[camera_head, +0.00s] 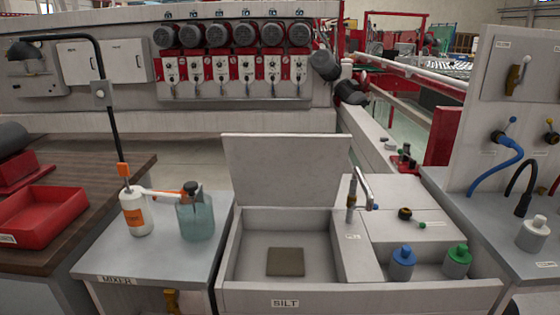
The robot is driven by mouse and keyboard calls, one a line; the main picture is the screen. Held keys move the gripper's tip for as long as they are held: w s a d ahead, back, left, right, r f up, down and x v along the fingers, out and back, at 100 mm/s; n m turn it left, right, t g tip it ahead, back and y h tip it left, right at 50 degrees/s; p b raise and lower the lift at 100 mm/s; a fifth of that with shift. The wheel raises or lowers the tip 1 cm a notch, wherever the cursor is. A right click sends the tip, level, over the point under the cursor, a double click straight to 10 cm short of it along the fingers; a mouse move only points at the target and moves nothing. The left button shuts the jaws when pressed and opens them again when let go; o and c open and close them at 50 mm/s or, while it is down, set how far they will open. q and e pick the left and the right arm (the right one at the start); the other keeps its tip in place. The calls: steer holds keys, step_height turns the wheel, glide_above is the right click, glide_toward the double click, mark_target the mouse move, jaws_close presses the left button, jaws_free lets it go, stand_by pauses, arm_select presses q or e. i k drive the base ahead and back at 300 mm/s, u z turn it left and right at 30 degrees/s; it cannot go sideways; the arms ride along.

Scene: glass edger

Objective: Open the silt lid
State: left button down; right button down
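The silt lid (287,169) is a flat grey panel standing upright at the back edge of the silt bin (314,296), so the bin is open. The bin's front wall carries a SILT label (285,303). A small brown-grey square (285,262) lies on the floor inside the bin. Neither of my grippers shows in the head view, so their states cannot be seen.
Left of the bin, the MIXER counter (120,262) holds a white bottle (138,215) and a teal bottle (196,220). Right of it are a tap (352,200), a blue-capped bottle (402,262) and a green-capped bottle (457,260). A red tray (42,215) is at far left.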

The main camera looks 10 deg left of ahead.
mark_target(266, 170)
steer(key=k, duration=1.05)
steer(key=u, duration=1.1)
steer(key=i, duration=1.5)
steer(key=z, duration=0.45)
